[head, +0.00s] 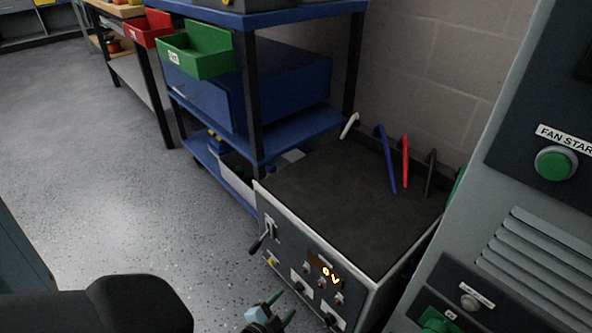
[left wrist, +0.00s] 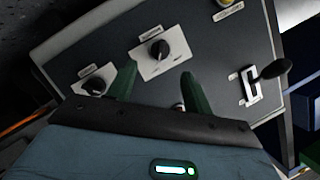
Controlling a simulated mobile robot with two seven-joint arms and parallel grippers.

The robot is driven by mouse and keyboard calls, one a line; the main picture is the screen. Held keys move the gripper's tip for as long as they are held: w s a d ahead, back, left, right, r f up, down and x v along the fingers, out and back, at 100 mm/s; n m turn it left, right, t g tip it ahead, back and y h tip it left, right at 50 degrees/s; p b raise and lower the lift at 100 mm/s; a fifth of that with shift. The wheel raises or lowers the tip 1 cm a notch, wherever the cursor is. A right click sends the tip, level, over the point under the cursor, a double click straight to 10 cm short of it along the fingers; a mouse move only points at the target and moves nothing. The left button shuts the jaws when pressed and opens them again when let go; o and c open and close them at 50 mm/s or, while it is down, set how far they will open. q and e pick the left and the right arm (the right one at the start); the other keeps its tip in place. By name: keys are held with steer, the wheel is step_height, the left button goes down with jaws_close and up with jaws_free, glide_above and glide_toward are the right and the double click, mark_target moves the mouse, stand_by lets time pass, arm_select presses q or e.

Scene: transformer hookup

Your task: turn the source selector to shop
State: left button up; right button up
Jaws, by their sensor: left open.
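The transformer box (head: 345,205) has a dark top and a grey front panel carrying a lever (head: 263,236), a lit display (head: 330,275) and dark knobs. In the left wrist view, a black knob (left wrist: 158,51) on a white plate stands just beyond the fingertips. A second black knob (left wrist: 97,82) is to its left, and the lever (left wrist: 265,83) is at the right. The labels are too small to read, so I cannot tell which knob is the source selector. My left gripper (head: 283,306) is open and empty, its green fingers (left wrist: 158,72) pointing at the panel. My right gripper is out of view.
A blue shelf unit (head: 252,85) with green (head: 197,50) and red bins stands behind left. White, blue, red and black leads (head: 405,160) rise at the box's back edge. A grey cabinet with a green button (head: 556,163) is close on the right. The floor at left is clear.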

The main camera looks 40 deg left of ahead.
mark_target(296, 291)
arm_select(q)
steer(key=b+x, duration=0.2)
steer(key=x, duration=0.3)
steer(key=shift+f, duration=0.25)
steer(key=shift+w+a+b, duration=0.1)
steer(key=shift+w+b, duration=0.25)
steer(key=shift+w, duration=0.3)
steer(key=shift+c, duration=0.4)
steer(key=c, duration=0.9)
